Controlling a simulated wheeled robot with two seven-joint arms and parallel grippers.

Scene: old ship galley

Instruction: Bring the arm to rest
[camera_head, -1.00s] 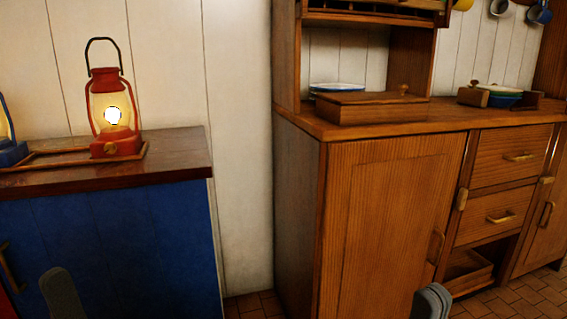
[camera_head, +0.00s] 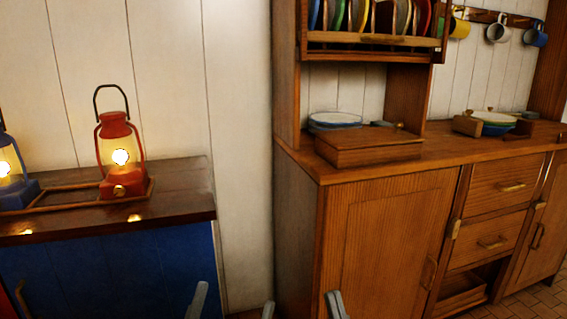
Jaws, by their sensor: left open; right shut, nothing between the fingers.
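My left gripper (camera_head: 233,305) shows at the bottom edge, left of the middle. My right gripper (camera_head: 336,304) shows at the bottom edge, right of the middle, in front of the wooden cabinet. Its fingertips are together and hold nothing. The rest of both arms is below the picture.
A blue cupboard (camera_head: 110,270) with a dark top stands at left, bearing a lit red lantern (camera_head: 114,170) and a lit blue lantern (camera_head: 12,172). A wooden cabinet (camera_head: 385,245) stands at right, with a box (camera_head: 368,147) and plates (camera_head: 335,121) on it.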

